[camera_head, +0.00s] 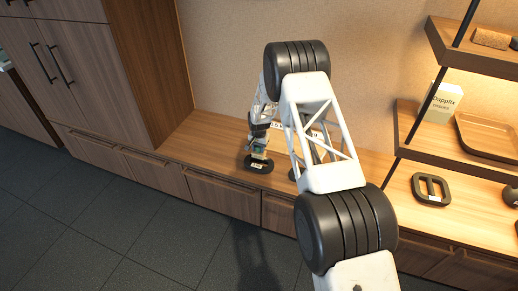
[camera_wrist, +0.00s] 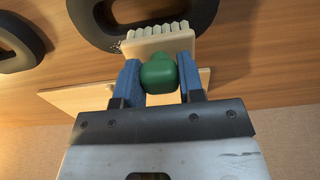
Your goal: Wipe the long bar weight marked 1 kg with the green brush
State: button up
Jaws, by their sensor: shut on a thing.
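My gripper (camera_wrist: 160,80) is shut on the green handle of the brush (camera_wrist: 160,72), held between the blue fingers in the wrist view. The brush's pale bristles overlap the rim of a dark ring-shaped weight (camera_wrist: 92,30); I cannot tell whether they touch. In the head view the brush (camera_head: 260,154) is low over a dark rounded weight (camera_head: 249,167) with a small pale label, too small to read. Another dark, rounded-rectangular weight with a middle bar and a label (camera_head: 431,189) lies on the counter at right. I cannot tell which is marked 1 kg.
A second dark ring (camera_wrist: 40,42) shows in the wrist view; a dark thing is mostly hidden behind my arm in the head view. A pale wooden board (camera_wrist: 72,97) is near the fingers. Shelves with a box (camera_head: 440,103) and tray (camera_head: 490,138) stand right. The counter's left (camera_head: 205,135) is clear.

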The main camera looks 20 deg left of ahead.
jog(key=shift+s, duration=0.1)
jog(key=shift+s+f, duration=0.15)
jog(key=shift+s, duration=0.55)
jog(key=shift+w+f, duration=0.1)
jog(key=shift+w, duration=0.7)
grip_shut()
jog(key=shift+w+r, duration=0.15)
jog(key=shift+r, duration=0.05)
jog(key=shift+w, duration=0.7)
jog(key=shift+s, duration=0.1)
